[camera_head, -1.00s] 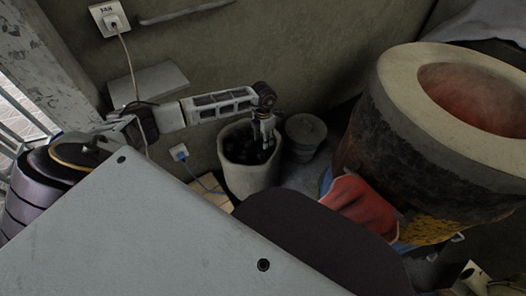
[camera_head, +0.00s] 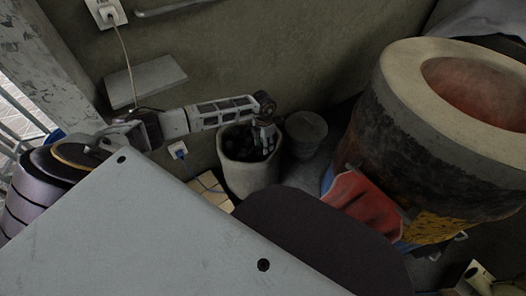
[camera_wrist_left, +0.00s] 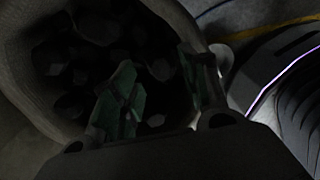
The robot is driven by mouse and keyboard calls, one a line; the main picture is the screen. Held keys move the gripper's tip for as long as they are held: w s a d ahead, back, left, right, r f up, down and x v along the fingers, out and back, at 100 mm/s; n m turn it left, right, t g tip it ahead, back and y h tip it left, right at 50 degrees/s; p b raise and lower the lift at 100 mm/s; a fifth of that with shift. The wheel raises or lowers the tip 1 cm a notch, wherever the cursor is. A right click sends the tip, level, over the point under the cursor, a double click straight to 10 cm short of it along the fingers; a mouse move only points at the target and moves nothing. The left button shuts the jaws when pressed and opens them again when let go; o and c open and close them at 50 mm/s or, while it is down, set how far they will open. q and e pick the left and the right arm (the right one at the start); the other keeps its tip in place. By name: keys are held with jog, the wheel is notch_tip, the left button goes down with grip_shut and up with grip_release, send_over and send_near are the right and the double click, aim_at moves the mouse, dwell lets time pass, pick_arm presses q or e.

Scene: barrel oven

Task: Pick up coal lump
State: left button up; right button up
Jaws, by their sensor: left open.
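Black coal lumps (camera_head: 234,146) lie inside a grey round bucket (camera_head: 248,178) against the wall in the head view. My left gripper (camera_head: 264,150) points down into the bucket's mouth at its right side. In the left wrist view the coal lumps (camera_wrist_left: 95,55) fill the dark inside of the bucket, whose pale wall (camera_wrist_left: 22,75) curves at the left. The two fingers of my left gripper (camera_wrist_left: 160,90) are spread apart over the coal, with a lump between them. Whether the fingers touch any coal cannot be told in this dim view. My right gripper is not in view.
A lidded grey pot (camera_head: 305,130) stands right of the bucket. The large barrel oven (camera_head: 385,150) fills the right side, with a red cloth (camera_head: 365,203) at its base. A grey panel (camera_head: 150,230) covers the lower left.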

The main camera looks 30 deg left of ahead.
pick_arm(q)
jog(key=shift+f+b, duration=0.3)
jog(key=shift+f, duration=0.65)
jog(key=shift+f+b, duration=1)
jog(key=shift+f, duration=0.55)
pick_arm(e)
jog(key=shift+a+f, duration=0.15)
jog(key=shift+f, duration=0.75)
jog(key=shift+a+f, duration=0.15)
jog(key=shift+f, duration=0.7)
pick_arm(q)
jog(key=shift+c, duration=0.2)
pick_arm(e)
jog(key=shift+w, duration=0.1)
pick_arm(q)
jog(key=c, duration=0.7)
jog(key=shift+r, duration=0.1)
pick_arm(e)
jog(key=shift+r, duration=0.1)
